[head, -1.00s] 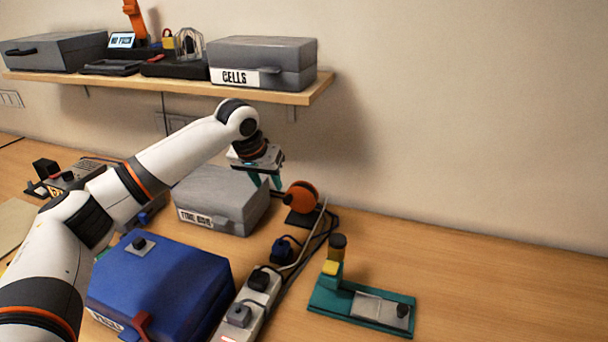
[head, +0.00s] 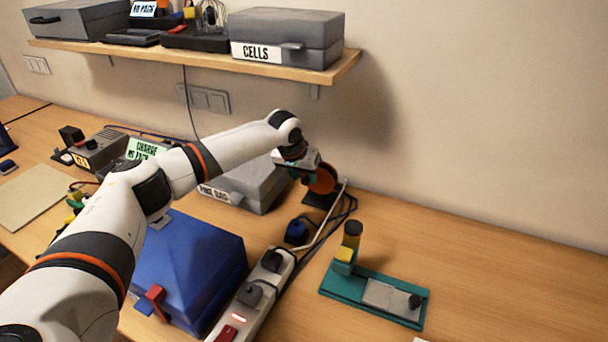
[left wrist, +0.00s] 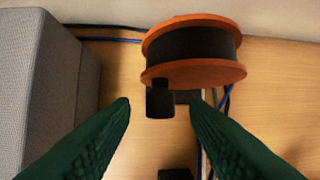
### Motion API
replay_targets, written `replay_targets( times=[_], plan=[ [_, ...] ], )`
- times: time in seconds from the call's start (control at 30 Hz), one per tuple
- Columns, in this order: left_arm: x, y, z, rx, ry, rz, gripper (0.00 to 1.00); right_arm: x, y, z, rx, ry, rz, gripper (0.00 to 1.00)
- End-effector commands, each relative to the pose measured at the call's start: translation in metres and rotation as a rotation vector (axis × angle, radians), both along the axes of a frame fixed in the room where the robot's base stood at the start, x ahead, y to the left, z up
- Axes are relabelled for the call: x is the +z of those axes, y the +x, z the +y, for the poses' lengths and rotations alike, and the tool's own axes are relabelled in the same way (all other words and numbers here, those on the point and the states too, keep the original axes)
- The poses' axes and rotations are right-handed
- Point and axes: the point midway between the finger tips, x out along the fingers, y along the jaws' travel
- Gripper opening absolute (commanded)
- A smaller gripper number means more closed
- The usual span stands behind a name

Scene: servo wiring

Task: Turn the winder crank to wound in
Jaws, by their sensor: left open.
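The winder is an orange-flanged reel (head: 322,179) with a dark drum, standing on a dark base on the bench behind the power strip. In the left wrist view the reel (left wrist: 195,48) fills the top middle, and a black crank knob (left wrist: 160,101) sticks out in front of its lower left rim. My left gripper (left wrist: 160,108) is open, with its dark green fingers on either side of the knob and apart from it. In the head view my left gripper (head: 306,178) is just left of the reel and partly hides it. My right gripper is not in view.
A grey case (head: 248,184) stands close on the left of the reel. The power strip (head: 255,295), cables and a blue box (head: 190,265) lie in front. A teal fixture (head: 343,283) is at the right. The shelf (head: 320,77) hangs above.

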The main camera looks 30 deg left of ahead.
Motion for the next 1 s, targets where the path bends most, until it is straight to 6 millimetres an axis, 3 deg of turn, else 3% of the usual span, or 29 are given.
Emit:
replay_targets(
  times=[0.37,0.4,0.67,1.0],
  plan=[
    [-0.008,0.003,0.0,0.0,0.0,-0.001,0.42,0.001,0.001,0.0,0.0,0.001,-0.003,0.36],
    [-0.008,0.003,0.0,0.0,0.0,-0.001,0.4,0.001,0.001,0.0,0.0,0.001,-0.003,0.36],
    [-0.008,0.003,0.0,0.0,0.0,-0.001,0.0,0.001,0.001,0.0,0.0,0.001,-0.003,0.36],
    [-0.003,0.003,-0.003,-0.001,0.05,0.003,0.0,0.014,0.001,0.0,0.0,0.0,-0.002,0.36]
  ],
)
